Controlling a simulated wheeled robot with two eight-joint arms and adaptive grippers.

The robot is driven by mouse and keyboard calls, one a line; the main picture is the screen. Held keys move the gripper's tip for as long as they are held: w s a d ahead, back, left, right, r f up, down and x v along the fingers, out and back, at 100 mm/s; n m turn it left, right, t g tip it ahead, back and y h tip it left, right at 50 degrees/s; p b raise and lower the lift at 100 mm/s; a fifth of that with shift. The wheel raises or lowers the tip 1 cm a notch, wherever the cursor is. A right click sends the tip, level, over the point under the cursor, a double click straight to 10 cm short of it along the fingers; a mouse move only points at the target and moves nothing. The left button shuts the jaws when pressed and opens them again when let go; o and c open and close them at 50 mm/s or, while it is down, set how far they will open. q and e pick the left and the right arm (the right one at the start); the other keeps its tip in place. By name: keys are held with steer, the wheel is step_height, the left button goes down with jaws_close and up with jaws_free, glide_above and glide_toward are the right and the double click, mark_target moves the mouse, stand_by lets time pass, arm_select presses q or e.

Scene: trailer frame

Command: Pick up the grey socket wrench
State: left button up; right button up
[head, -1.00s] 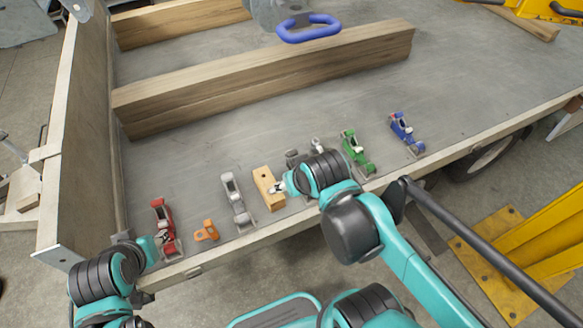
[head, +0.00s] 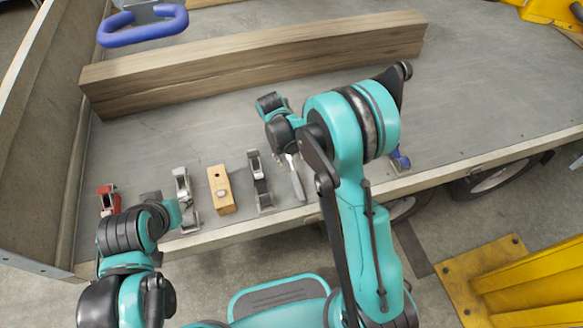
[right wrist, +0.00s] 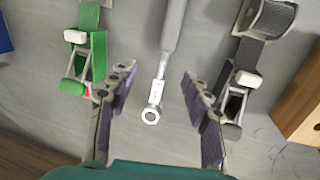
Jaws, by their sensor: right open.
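The grey socket wrench (head: 297,182) lies on the trailer bed near its front edge, partly hidden by my right arm in the head view. In the right wrist view, the wrench (right wrist: 173,25) runs down from the top edge, its bright ring-shaped end between the fingers in the picture. My right gripper (right wrist: 158,105) is open and empty, with a finger on either side of that end and a gap to each. In the head view, the right gripper (head: 284,157) is over the wrench's far end.
A timber beam (head: 250,58) lies behind; bare bed is between.

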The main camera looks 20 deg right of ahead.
mark_target(293, 170)
steer(key=shift+d+f+b, duration=0.25)
steer(key=shift+f+b, duration=0.1)
steer(key=shift+f, duration=0.8)
steer(key=f+b, duration=0.1)
steer(key=f, duration=0.1)
steer(key=s+f+b, duration=0.1)
steer(key=f, duration=0.1)
steer(key=shift+f, duration=0.2)
steer(key=shift+d+f+b, duration=0.15)
steer(key=shift+f+b, duration=0.15)
steer(key=shift+r, duration=0.1)
steer(key=shift+c, duration=1.2)
jaws_close()
